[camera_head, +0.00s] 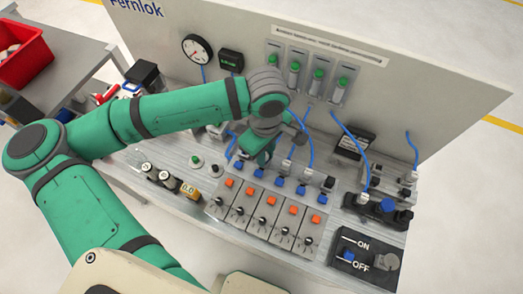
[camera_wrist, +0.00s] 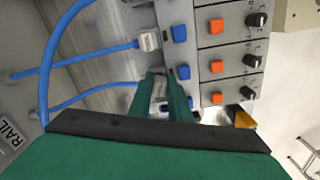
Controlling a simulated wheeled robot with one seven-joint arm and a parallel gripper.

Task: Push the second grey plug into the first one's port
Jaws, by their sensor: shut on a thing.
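My gripper (camera_head: 262,152) is low over the row of grey modules, at their back edge. In the wrist view my gripper (camera_wrist: 161,82) has its fingers shut on a grey plug (camera_wrist: 159,93), mostly hidden between them. A blue cable leads left from it. The held plug is close to the module edge near a blue button (camera_wrist: 183,73); whether it touches a port cannot be told. Another grey plug (camera_wrist: 149,40) with a blue cable sits at the neighbouring module, beside its blue button (camera_wrist: 180,33). In the head view a grey plug (camera_head: 287,165) shows right of my gripper.
The modules carry orange buttons (camera_head: 272,201) and black knobs. A panel with gauges (camera_head: 197,48) and green-capped cylinders (camera_head: 317,78) stands behind. Blue cables (camera_head: 349,139) hang over the bench. An ON/OFF box (camera_head: 365,255) is at front right.

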